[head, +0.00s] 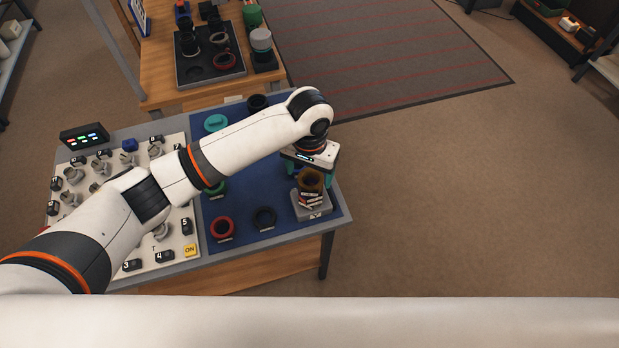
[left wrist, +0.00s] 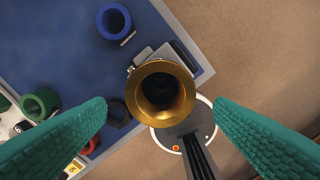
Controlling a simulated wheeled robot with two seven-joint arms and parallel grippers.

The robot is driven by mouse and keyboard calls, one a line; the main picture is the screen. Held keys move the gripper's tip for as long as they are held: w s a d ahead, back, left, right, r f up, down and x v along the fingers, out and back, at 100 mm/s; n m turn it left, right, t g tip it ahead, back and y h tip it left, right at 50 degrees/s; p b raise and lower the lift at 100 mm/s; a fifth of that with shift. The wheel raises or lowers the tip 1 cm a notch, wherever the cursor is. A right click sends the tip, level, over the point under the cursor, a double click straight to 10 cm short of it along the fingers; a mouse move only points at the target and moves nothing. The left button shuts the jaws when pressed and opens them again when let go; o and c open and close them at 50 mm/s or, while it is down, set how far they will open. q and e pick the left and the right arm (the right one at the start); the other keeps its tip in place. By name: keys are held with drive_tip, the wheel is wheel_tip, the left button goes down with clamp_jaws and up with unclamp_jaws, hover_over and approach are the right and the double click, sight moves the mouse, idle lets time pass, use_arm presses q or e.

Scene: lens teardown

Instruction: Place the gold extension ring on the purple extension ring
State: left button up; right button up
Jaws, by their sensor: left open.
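The gold extension ring (head: 311,180) stands upright at the right end of the blue mat, above a grey base (head: 318,212) with small labels. In the left wrist view, I look down into the gold ring (left wrist: 146,72). My left gripper (head: 309,174) is above it, with teal fingers open on both sides of the ring and visible gaps between. A dark blue-violet ring (left wrist: 104,28), possibly the purple extension ring, stands on the mat in the left wrist view. My left arm seems to hide it in the head view. My right gripper is not in view.
The blue mat (head: 242,206) also holds a red ring (head: 221,228), a black ring (head: 264,218), a green ring (head: 214,188) and a teal ring (head: 215,123). A white knob panel (head: 110,225) is at left. A second wooden table (head: 158,60) stands behind.

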sight(310, 181)
use_arm(q)
wheel_tip(310, 181, up, 8)
drive_tip(key=shift+r+b, duration=0.2)
drive_tip(key=shift+b, duration=0.25)
